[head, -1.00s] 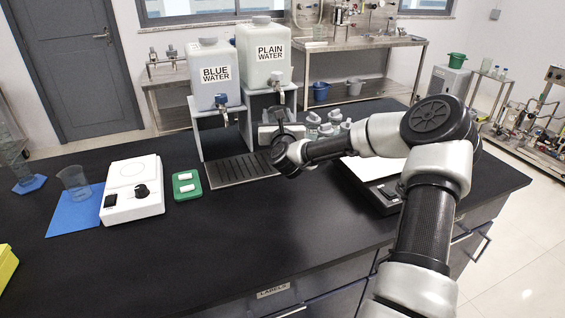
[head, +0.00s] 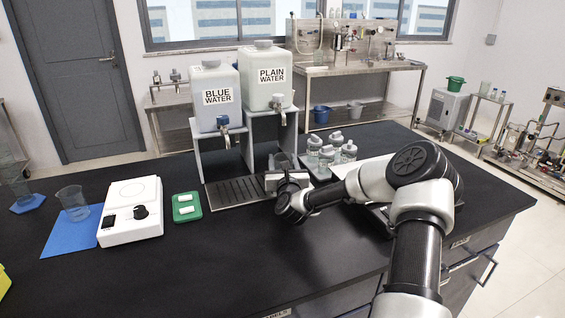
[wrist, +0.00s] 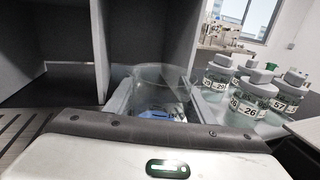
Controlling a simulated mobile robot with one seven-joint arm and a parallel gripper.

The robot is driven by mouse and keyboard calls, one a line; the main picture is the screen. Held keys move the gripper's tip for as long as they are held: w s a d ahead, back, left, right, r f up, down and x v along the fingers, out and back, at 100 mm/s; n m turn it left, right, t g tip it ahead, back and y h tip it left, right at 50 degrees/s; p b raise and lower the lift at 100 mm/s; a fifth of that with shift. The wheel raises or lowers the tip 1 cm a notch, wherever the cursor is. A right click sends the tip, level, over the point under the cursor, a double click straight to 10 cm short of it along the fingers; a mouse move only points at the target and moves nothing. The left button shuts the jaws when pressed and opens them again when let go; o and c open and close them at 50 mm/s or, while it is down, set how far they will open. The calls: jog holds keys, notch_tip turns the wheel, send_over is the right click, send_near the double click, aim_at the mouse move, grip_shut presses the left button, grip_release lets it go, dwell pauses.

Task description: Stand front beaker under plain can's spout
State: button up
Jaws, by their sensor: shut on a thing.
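My gripper (head: 284,178) is shut on a clear glass beaker (wrist: 160,88), whose rim and wall show between the fingers in the wrist view. In the head view the beaker (head: 282,160) is partly hidden behind my wrist, at the right end of the drip tray (head: 232,194). The plain water can (head: 265,78) stands on a grey stand, and its spout (head: 279,104) appears above the beaker in the picture. I cannot tell whether the beaker touches a surface or is exactly below the spout.
Several labelled, lidded bottles (head: 330,152) stand close right of the beaker; they also show in the wrist view (wrist: 250,92). The front counter is clear.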

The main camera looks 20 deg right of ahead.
jog(key=shift+f, duration=0.15)
jog(key=o, duration=1.2)
jog(key=shift+r, duration=0.35)
jog(key=v, duration=1.2)
jog(key=shift+f, duration=0.1)
